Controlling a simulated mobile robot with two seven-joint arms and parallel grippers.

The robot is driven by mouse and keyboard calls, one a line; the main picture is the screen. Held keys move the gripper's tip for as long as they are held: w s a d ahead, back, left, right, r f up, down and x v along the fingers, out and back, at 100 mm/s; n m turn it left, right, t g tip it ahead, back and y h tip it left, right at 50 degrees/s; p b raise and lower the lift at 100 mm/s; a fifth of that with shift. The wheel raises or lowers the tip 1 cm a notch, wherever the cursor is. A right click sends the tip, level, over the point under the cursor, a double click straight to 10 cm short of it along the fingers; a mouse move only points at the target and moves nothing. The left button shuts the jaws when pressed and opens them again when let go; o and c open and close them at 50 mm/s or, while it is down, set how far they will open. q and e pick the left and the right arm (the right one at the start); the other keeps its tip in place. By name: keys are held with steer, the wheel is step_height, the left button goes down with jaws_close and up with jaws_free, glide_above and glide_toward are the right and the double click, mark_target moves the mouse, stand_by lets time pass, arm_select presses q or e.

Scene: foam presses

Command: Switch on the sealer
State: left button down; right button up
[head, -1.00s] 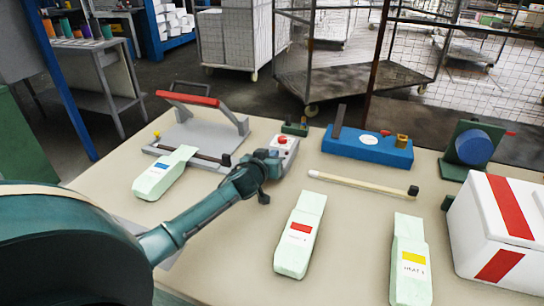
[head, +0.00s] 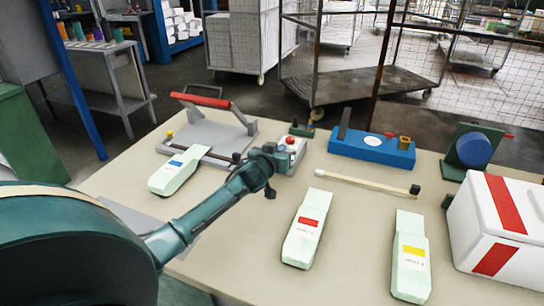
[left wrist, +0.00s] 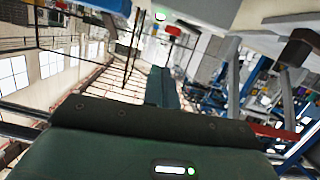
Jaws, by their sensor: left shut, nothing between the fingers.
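The sealer (head: 207,131) is a grey flat press with a raised red-topped handle (head: 200,99), at the back left of the table. A small light-grey box with a red button (head: 290,141) stands at its right end. The red button also shows in the left wrist view (left wrist: 174,31). My left gripper (head: 270,153) is shut and empty, right beside the near left side of this box. Its dark fingers show in the left wrist view (left wrist: 162,88). The gripper hides part of the box; I cannot tell whether it touches it. My right gripper is not in view.
Pale green pouches lie on the table, one at the sealer (head: 178,171) and two in front (head: 307,235) (head: 410,262).

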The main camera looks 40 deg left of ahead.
arm_select(q)
steer(key=v, duration=0.7)
steer(key=shift+d, duration=0.1)
stand_by(0.4)
